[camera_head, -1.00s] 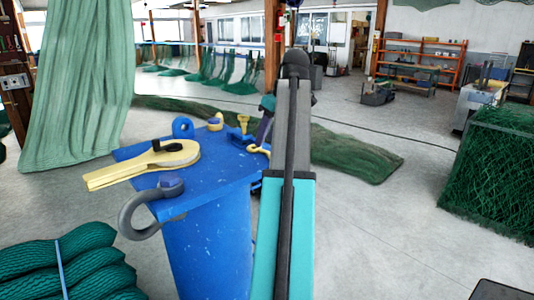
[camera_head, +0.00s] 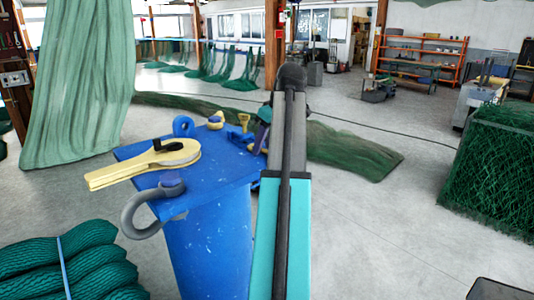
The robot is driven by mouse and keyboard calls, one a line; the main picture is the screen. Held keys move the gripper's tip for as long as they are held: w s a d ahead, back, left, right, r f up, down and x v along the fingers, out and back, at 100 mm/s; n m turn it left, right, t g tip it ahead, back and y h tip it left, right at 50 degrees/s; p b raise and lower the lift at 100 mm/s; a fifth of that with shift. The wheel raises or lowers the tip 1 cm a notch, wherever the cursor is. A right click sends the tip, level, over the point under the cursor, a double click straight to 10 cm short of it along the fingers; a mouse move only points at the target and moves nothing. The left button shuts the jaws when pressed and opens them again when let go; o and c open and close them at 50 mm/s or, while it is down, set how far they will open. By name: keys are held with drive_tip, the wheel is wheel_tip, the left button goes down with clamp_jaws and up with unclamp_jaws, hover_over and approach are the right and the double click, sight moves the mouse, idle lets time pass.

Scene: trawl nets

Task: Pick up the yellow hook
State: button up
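A blue stand (camera_head: 215,178) with a flat top holds several fittings. On its front left lies a long, flat pale-yellow piece (camera_head: 130,170) with a dark round part. Small yellow pieces stand at the back edge: a yellow piece with a blue-grey part (camera_head: 216,121) and an upright yellow piece (camera_head: 244,121). Which yellow piece is the hook is too small to tell. My gripper (camera_head: 262,138) is at the top's back right corner, close to the small yellow pieces. My arm hides most of it, so its fingers and any grip are unclear.
A grey shackle (camera_head: 150,205) hangs over the stand's front left corner; a blue shackle (camera_head: 182,126) stands at the back. Folded green netting (camera_head: 70,265) lies front left. A net-covered crate (camera_head: 492,165) stands right. Green netting (camera_head: 350,153) lies on the floor behind.

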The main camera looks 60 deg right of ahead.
clamp_jaws()
idle(1.3)
